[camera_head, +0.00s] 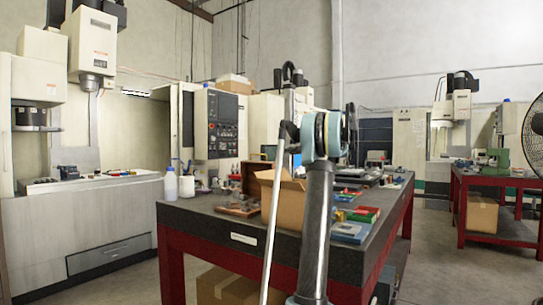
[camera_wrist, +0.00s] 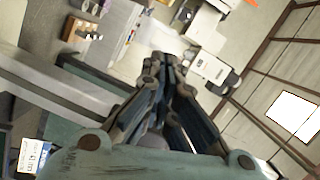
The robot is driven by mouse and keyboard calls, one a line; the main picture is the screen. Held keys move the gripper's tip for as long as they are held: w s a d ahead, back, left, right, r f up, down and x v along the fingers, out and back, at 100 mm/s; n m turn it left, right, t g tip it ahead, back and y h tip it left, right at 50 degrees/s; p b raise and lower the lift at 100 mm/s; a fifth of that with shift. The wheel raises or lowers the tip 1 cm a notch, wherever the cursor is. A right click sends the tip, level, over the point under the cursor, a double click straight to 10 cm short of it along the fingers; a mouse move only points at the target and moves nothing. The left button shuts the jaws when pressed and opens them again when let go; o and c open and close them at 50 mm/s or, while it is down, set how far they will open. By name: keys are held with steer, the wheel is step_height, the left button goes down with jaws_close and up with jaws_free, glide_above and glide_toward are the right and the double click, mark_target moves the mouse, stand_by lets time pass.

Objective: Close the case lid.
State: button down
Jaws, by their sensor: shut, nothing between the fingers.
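A brown wooden case (camera_head: 254,176) stands on the dark-topped table, partly hidden behind an open cardboard box. Its raised brown panel looks like an open lid, but the hinge and inside are too small to make out. My gripper (camera_wrist: 167,62) shows in the wrist view with its dark fingers together and nothing between them. It points into the room, apart from any object. In the head view my arm rises in front of the table, and the gripper's fingertips cannot be made out there.
The open cardboard box (camera_head: 280,203) stands on the table's near side. Colored blocks (camera_head: 361,214) lie to its right, a white bottle (camera_head: 171,184) to its left. Machines line the left wall. A red-legged table (camera_head: 485,180) and a fan (camera_head: 536,125) stand at right.

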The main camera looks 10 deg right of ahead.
steer(key=w+a+f, duration=0.1)
steer(key=w+a, duration=0.1)
steer(key=a, duration=0.9)
steer(key=shift+w+a+f, duration=0.2)
steer(key=shift+a+f, duration=0.1)
steer(key=shift+f, duration=0.05)
